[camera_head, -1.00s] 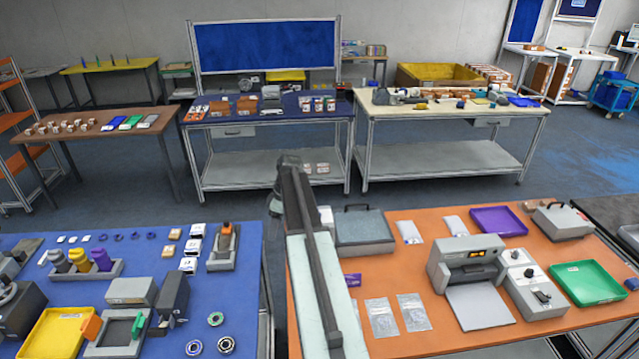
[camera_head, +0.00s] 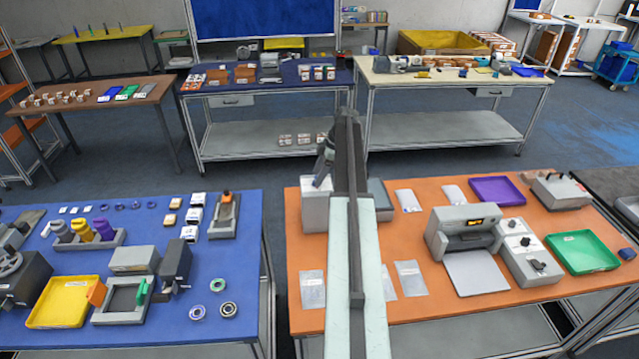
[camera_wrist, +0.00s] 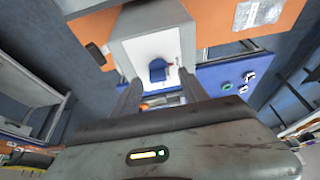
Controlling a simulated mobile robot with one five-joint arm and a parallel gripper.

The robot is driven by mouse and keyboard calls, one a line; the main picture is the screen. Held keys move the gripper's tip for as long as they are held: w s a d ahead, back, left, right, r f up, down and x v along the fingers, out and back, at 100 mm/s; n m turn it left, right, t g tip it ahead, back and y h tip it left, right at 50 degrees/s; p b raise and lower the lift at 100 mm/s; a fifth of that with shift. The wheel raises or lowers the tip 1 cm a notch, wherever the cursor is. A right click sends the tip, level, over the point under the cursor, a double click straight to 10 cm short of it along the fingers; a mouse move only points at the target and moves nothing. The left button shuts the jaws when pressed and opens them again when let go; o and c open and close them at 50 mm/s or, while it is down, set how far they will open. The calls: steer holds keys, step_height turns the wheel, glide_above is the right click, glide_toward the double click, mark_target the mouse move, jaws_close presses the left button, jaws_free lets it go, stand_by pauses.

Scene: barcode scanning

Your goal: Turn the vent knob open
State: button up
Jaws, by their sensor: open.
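A blue knob (camera_wrist: 158,70) sits on the pale face of a grey box (camera_wrist: 125,50) in the wrist view. The box (camera_head: 314,212) also shows in the head view, at the left end of the orange table. My gripper (camera_wrist: 160,82) is open, with a dark finger to each side of the knob in the picture and nothing between them. I cannot tell whether either finger touches the knob. In the head view my gripper (camera_head: 324,165) is above the box, and the knob is hidden there.
The orange table (camera_head: 400,325) also holds clear bags, a grey machine (camera_head: 465,238), a switch box (camera_head: 528,262), and purple and green (camera_head: 582,252) trays. A grey case (camera_head: 380,198) stands just right of the box. The blue table (camera_head: 240,255) is to the left, across a gap.

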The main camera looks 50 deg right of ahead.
steer(key=shift+a+f, duration=0.15)
steer(key=shift+f, duration=0.35)
steer(key=shift+w+r, duration=0.1)
steer(key=shift+r, duration=0.05)
